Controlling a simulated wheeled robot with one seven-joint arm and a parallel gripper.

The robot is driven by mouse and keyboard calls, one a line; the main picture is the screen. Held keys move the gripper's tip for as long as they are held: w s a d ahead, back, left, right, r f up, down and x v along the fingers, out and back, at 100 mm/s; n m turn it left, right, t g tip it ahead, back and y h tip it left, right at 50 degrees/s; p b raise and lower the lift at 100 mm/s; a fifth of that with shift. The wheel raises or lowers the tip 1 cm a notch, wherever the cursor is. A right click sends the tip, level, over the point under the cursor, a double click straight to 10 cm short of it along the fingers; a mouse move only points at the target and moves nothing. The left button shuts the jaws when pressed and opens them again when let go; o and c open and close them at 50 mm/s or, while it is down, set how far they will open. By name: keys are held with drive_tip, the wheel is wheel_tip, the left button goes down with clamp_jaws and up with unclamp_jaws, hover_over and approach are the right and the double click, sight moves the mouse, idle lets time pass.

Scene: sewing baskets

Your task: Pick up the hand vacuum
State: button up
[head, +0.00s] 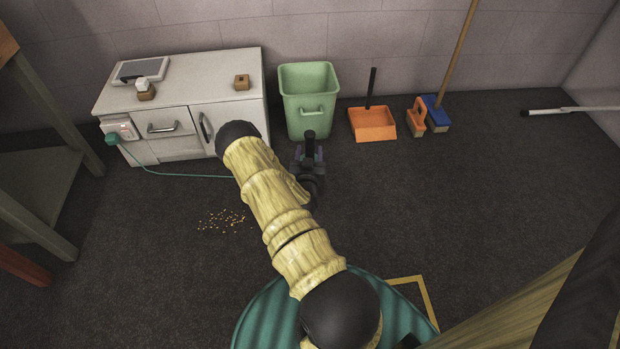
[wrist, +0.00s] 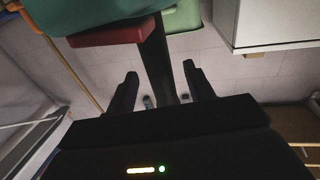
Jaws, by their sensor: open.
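In the wrist view, a teal body with a dark red part (wrist: 105,34) and a black stem, which I take to be the hand vacuum (wrist: 85,14), fills the upper left close to the camera. My gripper (wrist: 160,72) is open, its two dark fingers on either side of the black stem in the picture. Whether they touch it I cannot tell. In the head view, my gripper (head: 309,158) is over the floor in front of the green bin. The vacuum is largely hidden there by my arm and gripper.
A white cabinet (head: 185,112) stands left of the green bin (head: 309,98). A teal cord (head: 180,174) runs from its plug across the floor behind my arm. An orange dustpan (head: 373,124) and a blue broom (head: 436,112) stand right.

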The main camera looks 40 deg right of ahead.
drive_tip(key=shift+b+x, duration=0.45)
drive_tip(key=shift+x, duration=0.85)
drive_tip(key=c, duration=1)
drive_tip(key=shift+r, duration=0.15)
